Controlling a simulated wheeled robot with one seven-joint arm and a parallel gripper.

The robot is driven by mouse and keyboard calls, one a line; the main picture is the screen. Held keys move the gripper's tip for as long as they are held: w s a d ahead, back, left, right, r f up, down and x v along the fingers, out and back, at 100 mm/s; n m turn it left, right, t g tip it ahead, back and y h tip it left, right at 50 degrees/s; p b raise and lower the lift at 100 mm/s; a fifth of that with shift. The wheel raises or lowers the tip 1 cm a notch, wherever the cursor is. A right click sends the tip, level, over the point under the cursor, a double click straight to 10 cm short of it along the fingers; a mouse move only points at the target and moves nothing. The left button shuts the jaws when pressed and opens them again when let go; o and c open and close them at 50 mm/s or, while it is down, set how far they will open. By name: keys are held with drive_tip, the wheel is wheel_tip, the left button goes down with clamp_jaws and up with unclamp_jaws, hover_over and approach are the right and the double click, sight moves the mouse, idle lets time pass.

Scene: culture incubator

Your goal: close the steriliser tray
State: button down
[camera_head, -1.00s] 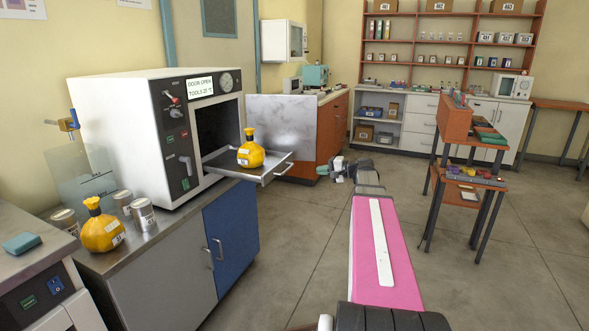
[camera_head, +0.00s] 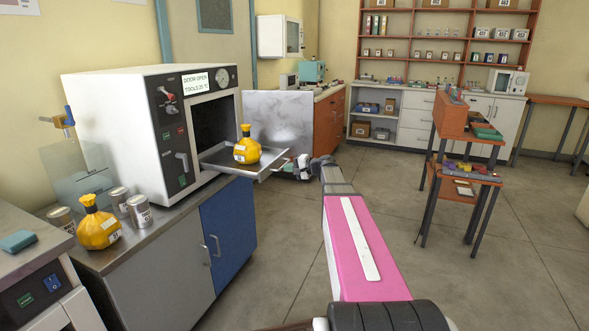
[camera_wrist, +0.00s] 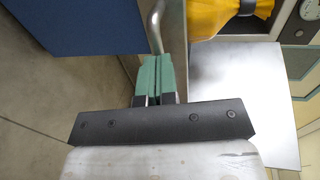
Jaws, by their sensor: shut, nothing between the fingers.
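The steriliser (camera_head: 125,135) is a white box with its door (camera_head: 278,120) swung open to the right. Its metal tray (camera_head: 217,158) is pulled out of the dark opening. A yellow flask (camera_head: 246,147) stands upright on the tray and shows in part in the wrist view (camera_wrist: 228,18). My gripper (camera_head: 290,166) is beside the tray's front edge. In the wrist view, the green fingers of my gripper (camera_wrist: 153,78) are shut together and empty, close to the tray's handle (camera_wrist: 154,28). I cannot tell whether they touch it.
A steel-topped counter with a blue cupboard door (camera_head: 229,228) is below the steriliser. Another yellow flask (camera_head: 97,225) and several metal tins (camera_head: 138,211) stand to its left. A small stepped stand (camera_head: 465,160) is on the right. The floor between is open.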

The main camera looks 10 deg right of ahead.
sight(217, 158)
drive_tip(key=shift+a, duration=0.1)
idle(0.3)
drive_tip(key=r+x, duration=0.2)
drive_tip(key=x, duration=1)
drive_tip(key=w+r+x, duration=0.1)
drive_tip(key=r+x, duration=0.2)
drive_tip(key=x, duration=0.9)
drive_tip(key=r+x, duration=0.2)
drive_tip(key=x, duration=1)
drive_tip(key=shift+w+a+r, duration=0.2)
drive_tip(key=shift+w+a, duration=0.2)
drive_tip(key=shift+a, duration=0.2)
